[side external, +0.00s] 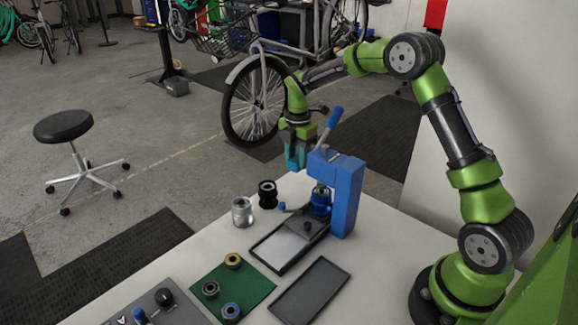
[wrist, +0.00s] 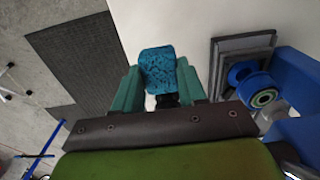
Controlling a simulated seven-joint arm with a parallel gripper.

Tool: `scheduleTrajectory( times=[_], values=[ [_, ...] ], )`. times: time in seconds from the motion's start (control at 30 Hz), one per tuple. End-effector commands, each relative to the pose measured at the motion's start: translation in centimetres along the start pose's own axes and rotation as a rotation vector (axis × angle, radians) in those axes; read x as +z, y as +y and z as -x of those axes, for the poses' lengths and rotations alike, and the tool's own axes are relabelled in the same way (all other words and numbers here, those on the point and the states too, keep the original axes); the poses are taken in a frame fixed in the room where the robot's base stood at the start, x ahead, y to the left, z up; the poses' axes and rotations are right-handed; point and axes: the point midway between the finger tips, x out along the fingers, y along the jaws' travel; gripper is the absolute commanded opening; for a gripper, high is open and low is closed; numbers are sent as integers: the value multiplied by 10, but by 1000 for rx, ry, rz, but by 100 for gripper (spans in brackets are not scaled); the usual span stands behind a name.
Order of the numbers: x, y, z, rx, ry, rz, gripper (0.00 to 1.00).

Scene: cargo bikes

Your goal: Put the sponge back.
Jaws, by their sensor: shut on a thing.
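The sponge (wrist: 158,72) is a small blue block with dark specks. In the wrist view it sits between the two teal fingers of my gripper, which is shut on it. In the side view my gripper (side external: 297,158) is up in the air, above the far part of the white table (side external: 165,275) and just left of the blue press; the sponge is hard to tell from the fingers there. An empty shallow dark tray (side external: 310,289) lies at the table's front right. Another dark tray (side external: 272,262) with a pale plate lies in front of the press.
The blue press (side external: 347,192) with its raised lever (side external: 334,117) stands close beside my gripper. A silver cylinder (side external: 242,212) and a black one (side external: 267,194) stand to its left. A green mat (side external: 255,288) carries several rings. A grey panel with knobs (side external: 165,309) lies at the front.

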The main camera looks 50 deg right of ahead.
Motion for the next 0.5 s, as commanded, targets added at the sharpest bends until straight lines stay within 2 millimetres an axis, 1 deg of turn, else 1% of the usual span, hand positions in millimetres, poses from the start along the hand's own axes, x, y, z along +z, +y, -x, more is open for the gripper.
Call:
scheduleTrajectory(
  times=[0.03,0.23,0.4,0.5],
  values=[
    [0,-1,-9,-3,0,0,8],
    [0,0,-28,-2,1,-1,8],
    [0,0,-53,-2,0,0,8],
    [0,0,-59,1,0,-1,8]
  ],
)
